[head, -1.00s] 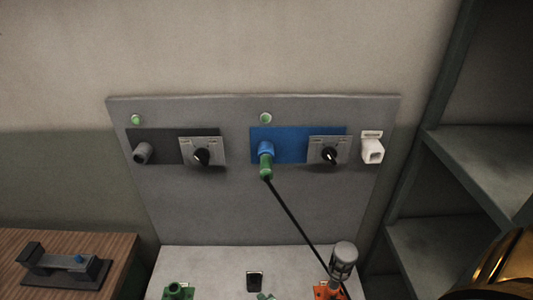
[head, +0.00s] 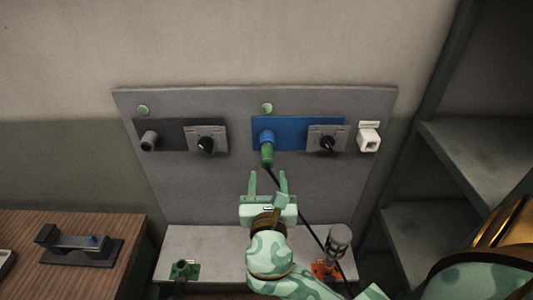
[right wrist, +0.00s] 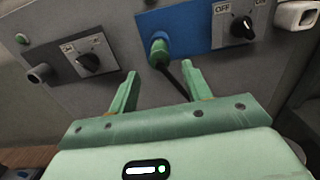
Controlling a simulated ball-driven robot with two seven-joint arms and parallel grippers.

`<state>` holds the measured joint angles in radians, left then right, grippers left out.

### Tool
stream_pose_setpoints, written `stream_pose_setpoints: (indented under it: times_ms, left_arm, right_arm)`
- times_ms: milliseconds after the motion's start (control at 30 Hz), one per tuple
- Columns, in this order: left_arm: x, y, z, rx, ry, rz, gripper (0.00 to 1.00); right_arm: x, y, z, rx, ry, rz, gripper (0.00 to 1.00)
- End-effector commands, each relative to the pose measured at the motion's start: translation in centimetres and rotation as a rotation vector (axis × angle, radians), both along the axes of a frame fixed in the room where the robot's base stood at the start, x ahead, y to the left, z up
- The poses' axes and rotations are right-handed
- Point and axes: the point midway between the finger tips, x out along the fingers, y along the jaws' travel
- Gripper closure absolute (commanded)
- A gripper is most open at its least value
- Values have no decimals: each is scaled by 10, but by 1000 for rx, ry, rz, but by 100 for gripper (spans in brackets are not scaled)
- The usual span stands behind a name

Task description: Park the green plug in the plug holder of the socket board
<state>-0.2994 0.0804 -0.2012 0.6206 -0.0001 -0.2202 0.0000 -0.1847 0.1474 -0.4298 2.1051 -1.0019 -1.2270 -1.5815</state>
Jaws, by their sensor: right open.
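The green plug (head: 267,155) sits in the blue socket (head: 266,137) on the blue panel of the grey socket board (head: 200,185), with a black cable running down to the right. It also shows in the right wrist view (right wrist: 159,50). The white holder (head: 368,139) at the board's right edge is empty, with a square opening; it looks like the plug holder. My right gripper (head: 268,179) is open and empty, its fingers pointing up at the board just below the green plug, apart from it. My left gripper is not in view.
Two switch plates with black knobs (head: 206,145) (head: 328,144) and a dark socket (head: 150,140) are on the board. Below are a green fixture (head: 184,270) and a grey-topped orange one (head: 339,240). A wooden table (head: 40,228) stands left, shelves (head: 470,150) right.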

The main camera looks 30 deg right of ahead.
Motion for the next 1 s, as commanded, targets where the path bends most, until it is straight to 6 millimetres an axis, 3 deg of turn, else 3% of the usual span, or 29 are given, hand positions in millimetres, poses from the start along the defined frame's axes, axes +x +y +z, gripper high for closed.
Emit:
stream_pose_setpoints:
  times_ms: [267,600,1000]
  left_arm:
    - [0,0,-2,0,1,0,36]
    - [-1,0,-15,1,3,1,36]
    - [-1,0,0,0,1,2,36]
  right_arm:
    - [5,-3,-1,3,-1,1,51]
    - [43,-26,-3,1,-1,1,51]
    - [75,-46,0,4,1,1,51]
